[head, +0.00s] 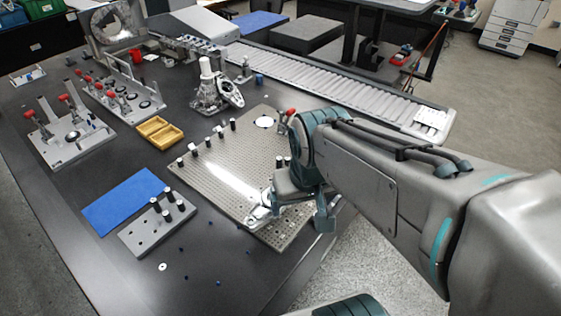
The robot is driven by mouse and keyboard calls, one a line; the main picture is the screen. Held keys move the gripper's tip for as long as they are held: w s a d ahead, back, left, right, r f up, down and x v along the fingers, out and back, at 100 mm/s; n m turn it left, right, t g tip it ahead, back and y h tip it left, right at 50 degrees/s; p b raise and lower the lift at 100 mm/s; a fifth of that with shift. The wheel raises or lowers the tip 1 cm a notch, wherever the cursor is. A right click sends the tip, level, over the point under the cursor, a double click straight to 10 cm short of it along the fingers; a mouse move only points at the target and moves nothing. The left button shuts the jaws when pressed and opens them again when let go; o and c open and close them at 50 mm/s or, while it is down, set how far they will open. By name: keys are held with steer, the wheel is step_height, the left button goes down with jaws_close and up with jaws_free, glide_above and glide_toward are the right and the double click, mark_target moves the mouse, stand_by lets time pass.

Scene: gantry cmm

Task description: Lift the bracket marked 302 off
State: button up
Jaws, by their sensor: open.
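My gripper (288,203) is open, low over the near right part of a perforated metal plate (215,180). A silver bracket-like part (260,214) sits on this plate just left of and below my gripper. My gripper and wrist partly cover it, so I cannot tell whether the fingers touch it or stand around it. No number 302 is readable on any part. My arm hides the plate's right side.
Black and white pins (208,143) stand along the plate's far left. A silver stand (209,95) is behind. Small loose parts lie in front.

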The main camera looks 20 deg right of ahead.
steer(key=shift+o, duration=0.3)
steer(key=w+f+m+g+h, duration=0.1)
steer(key=w+f+m, duration=0.2)
steer(key=w, duration=0.7)
steer(key=shift+w+m+p, duration=0.35)
steer(key=shift+m+p, duration=0.05)
steer(key=shift+m, duration=0.8)
steer(key=w+a+f+m+g, duration=0.1)
steer(key=w+a+f+m, duration=0.1)
steer(key=w+f+m, duration=0.5)
steer(key=f, duration=0.4)
steer(key=w+d+f+n+p, duration=0.1)
steer(key=f, duration=0.3)
steer(key=w+f+n, duration=0.1)
steer(key=f, duration=0.4)
steer(key=shift+w+d, duration=0.25)
steer(key=c, duration=1.4)
